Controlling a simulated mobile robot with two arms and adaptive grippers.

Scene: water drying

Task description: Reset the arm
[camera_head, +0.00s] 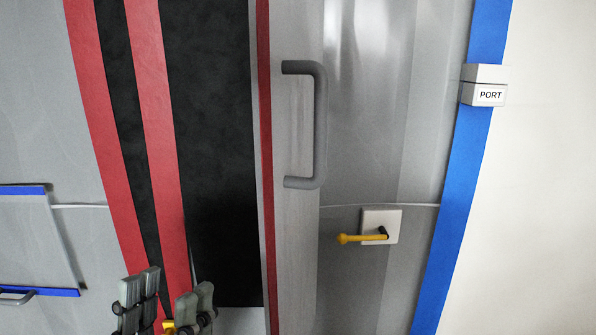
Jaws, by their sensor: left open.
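My left gripper (166,300) shows at the bottom of the head view, left of the middle. Its two grey fingers point up and stand apart, with nothing held between them. It is in front of the lower end of the red and black striped panel. A cable or thin edge runs near its right finger. The rest of the left arm is below the picture. My right gripper is outside the view.
A grey door has a bar handle (320,125). Right of it is a yellow lever (362,238) on a white plate (380,218). A white box marked PORT (485,86) sits on a blue strip (465,170). A blue-edged panel (35,240) is at the left.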

